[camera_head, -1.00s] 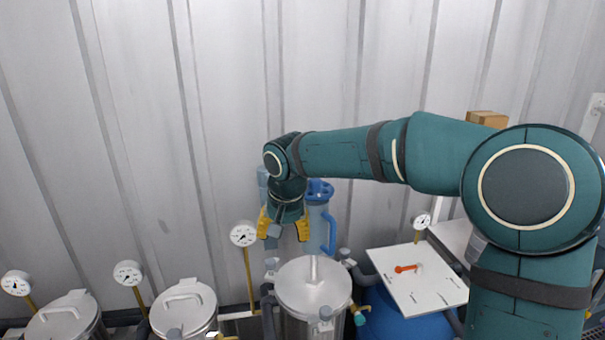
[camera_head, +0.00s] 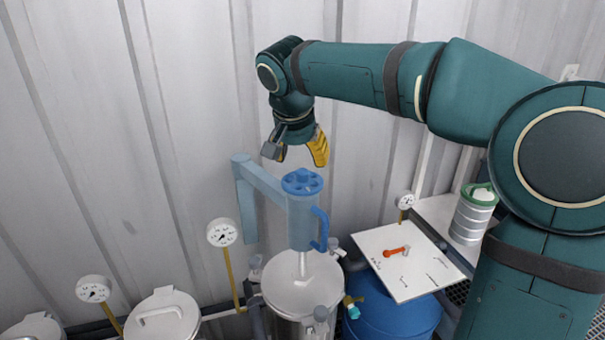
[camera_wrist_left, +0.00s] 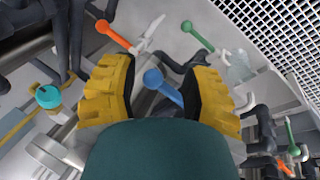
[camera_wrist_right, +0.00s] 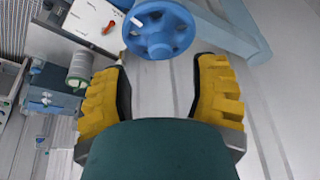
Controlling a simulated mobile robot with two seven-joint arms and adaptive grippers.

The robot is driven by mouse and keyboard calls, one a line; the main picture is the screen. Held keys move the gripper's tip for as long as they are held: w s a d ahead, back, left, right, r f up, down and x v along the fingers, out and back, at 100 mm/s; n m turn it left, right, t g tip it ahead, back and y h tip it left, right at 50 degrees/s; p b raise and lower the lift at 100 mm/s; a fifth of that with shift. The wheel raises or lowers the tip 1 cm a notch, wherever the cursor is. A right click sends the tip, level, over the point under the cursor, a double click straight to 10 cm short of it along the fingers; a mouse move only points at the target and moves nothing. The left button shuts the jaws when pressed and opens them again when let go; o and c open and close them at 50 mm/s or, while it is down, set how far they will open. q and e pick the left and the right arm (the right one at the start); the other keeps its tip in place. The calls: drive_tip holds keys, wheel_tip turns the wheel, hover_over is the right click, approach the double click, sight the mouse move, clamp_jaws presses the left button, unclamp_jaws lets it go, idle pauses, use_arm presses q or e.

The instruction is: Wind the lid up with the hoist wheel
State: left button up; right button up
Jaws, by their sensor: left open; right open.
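The blue hoist wheel (camera_head: 302,181) sits on top of a blue hoist housing (camera_head: 301,222) with a side handle. A blue arm joins the housing to a post on its left. The silver lid (camera_head: 303,287) lies on the vessel below, with a stem rising from it towards the housing. My right gripper (camera_head: 296,152) is open and empty above the wheel, apart from it. In the right wrist view the wheel (camera_wrist_right: 158,30) shows beyond the fingers. My left gripper (camera_wrist_left: 160,95) is open near pipes and a blue-knobbed lever (camera_wrist_left: 160,85); it is out of the head view.
A white board (camera_head: 405,260) with an orange-red handle (camera_head: 397,251) lies over a blue drum (camera_head: 395,315) at right. A silver canister (camera_head: 472,214) stands on a shelf. Gauges (camera_head: 222,233) and other lidded vessels (camera_head: 165,315) are at left.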

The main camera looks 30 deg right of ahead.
sight(302, 170)
drive_tip(key=shift+x, duration=2.65)
drive_tip(key=shift+c, duration=0.4)
clamp_jaws()
